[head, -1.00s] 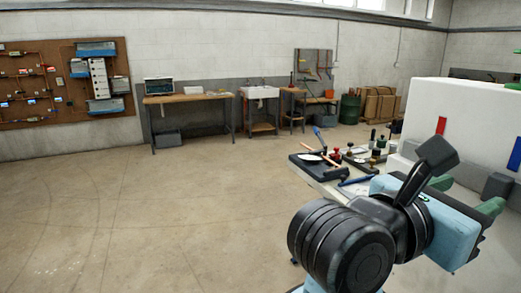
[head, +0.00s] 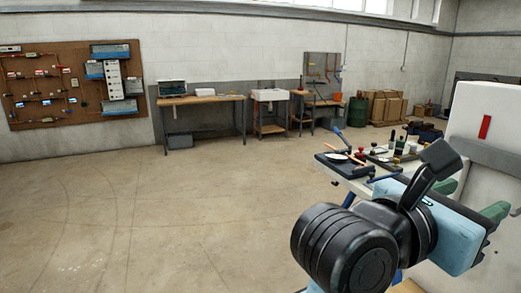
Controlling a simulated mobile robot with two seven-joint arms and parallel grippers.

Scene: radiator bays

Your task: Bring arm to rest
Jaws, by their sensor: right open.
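My right arm comes in at the lower right, with black round joints and a light blue gripper body. Its right gripper (head: 481,197) has two green fingers standing apart, open, with nothing seen between them. The gripper is in front of a white panel (head: 495,125), and I cannot tell how much room lies between them. My left arm and left gripper are not in view.
A work table (head: 355,172) with several hand tools stands just behind my right arm. Benches (head: 203,99), a sink (head: 270,95) and a green drum (head: 357,111) line the far wall. The concrete floor (head: 170,215) at left and centre is clear.

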